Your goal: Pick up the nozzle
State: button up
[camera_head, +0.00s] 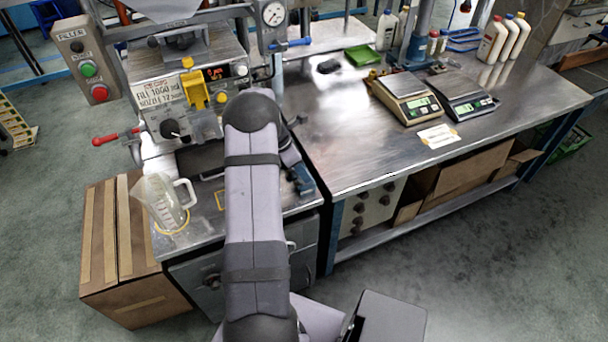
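No nozzle can be made out for certain. The filling machine (150,70) stands at the left, with a label (158,93) reading "FILL 1000 ml" and "NOZZLE 12", the rest hard to read. A yellow part (196,90) sits on its front, beside a small red-digit display (216,73). My arm runs up the middle of the view and hides part of the machine's front and bench. My gripper is not clearly visible behind the arm, so its relation to any nozzle cannot be told. Small dark blue and black parts (300,181) lie just right of the arm, too small to identify.
A clear measuring jug (163,203) stands on the bench's front left corner. A red-handled lever (112,137) sticks out left. The steel table (335,140) at right bears two scales (405,97) (461,97), a green tray (362,55) and bottles (505,38); its front left is clear.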

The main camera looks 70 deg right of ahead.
jog(key=shift+s+f, duration=0.1)
jog(key=shift+f, duration=0.15)
jog(key=shift+c, duration=0.3)
grip_shut()
notch_tip(320, 180, up, 10)
jog(key=b, duration=0.3)
